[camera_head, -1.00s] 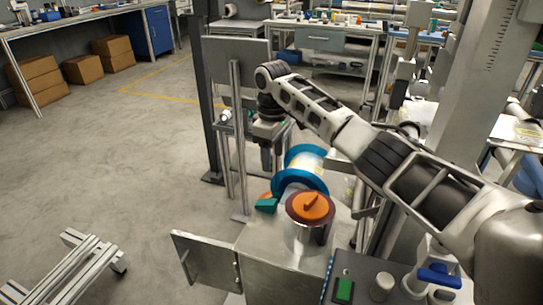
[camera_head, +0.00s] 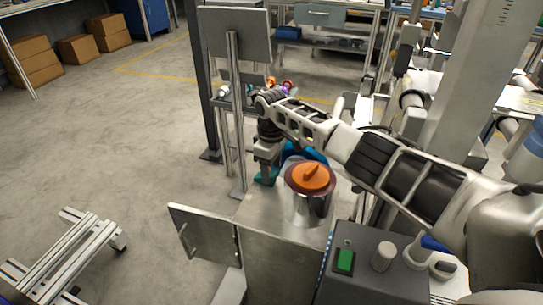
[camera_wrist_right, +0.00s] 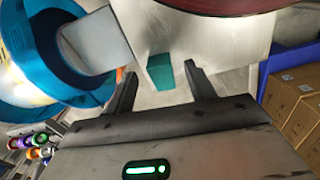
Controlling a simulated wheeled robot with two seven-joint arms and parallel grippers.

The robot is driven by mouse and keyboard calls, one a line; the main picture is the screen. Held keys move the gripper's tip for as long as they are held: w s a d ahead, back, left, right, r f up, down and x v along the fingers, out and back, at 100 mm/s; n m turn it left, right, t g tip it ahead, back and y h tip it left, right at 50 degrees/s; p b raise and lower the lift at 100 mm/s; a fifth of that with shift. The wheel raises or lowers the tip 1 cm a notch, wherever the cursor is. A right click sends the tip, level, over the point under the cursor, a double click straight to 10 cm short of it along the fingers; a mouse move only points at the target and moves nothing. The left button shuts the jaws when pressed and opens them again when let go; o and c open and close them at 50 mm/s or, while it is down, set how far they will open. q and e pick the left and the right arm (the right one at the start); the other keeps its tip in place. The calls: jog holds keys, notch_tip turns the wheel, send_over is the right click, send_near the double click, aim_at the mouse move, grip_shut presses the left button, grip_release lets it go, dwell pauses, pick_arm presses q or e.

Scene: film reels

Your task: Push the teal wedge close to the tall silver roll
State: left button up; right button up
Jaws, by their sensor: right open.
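The teal wedge (camera_head: 272,178) sits on the metal table just left of the tall silver roll (camera_head: 310,210), partly hidden by my right gripper. The silver roll stands upright with a dark red rim and an orange piece on top. My right gripper (camera_head: 265,175) points down over the wedge, open. In the right wrist view the wedge (camera_wrist_right: 161,72) shows between and just beyond the two fingertips (camera_wrist_right: 161,78), in front of the silver roll (camera_wrist_right: 215,45). Whether a finger touches the wedge, I cannot tell. My left gripper is out of view.
A blue reel (camera_wrist_right: 45,65) lies close beside the gripper and is mostly hidden by my arm in the head view. A metal panel (camera_head: 203,240) stands at the table's front left. A control box with a green button (camera_head: 344,261) is at the front right.

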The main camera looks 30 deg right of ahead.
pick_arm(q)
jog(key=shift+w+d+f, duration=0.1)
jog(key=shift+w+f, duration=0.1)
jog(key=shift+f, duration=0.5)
pick_arm(e)
jog(key=shift+f, duration=0.9)
